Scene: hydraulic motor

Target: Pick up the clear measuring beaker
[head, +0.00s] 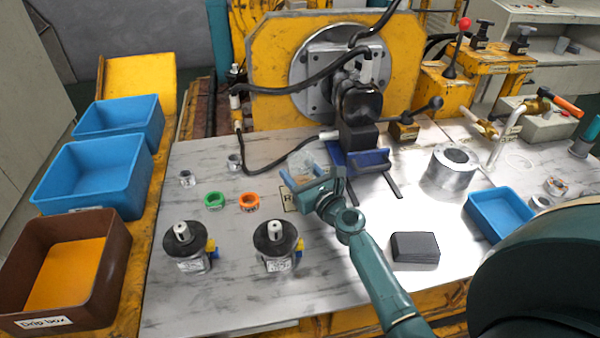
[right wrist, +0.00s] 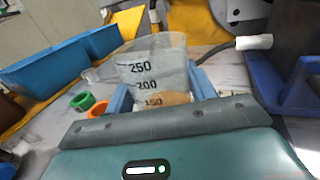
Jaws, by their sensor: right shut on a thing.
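The clear measuring beaker (right wrist: 158,72) fills the middle of the right wrist view, with black marks 250, 200 and 150 on its wall. It stands between the two blue fingers of my right gripper (right wrist: 160,98), which is shut on it. In the head view the beaker (head: 302,162) shows faintly at the fingers of my right gripper (head: 305,182), over the middle of the table. The beaker's lower part is hidden by the gripper. Whether its base touches the table cannot be told. My left gripper is not in view.
Green (head: 214,200) and orange (head: 249,201) rings lie left of the gripper. Two black-topped motors (head: 187,262) stand at the front left. A blue cradle (head: 366,160) is close on the right. A dark block (head: 415,248) and small blue bin (head: 500,214) lie farther right.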

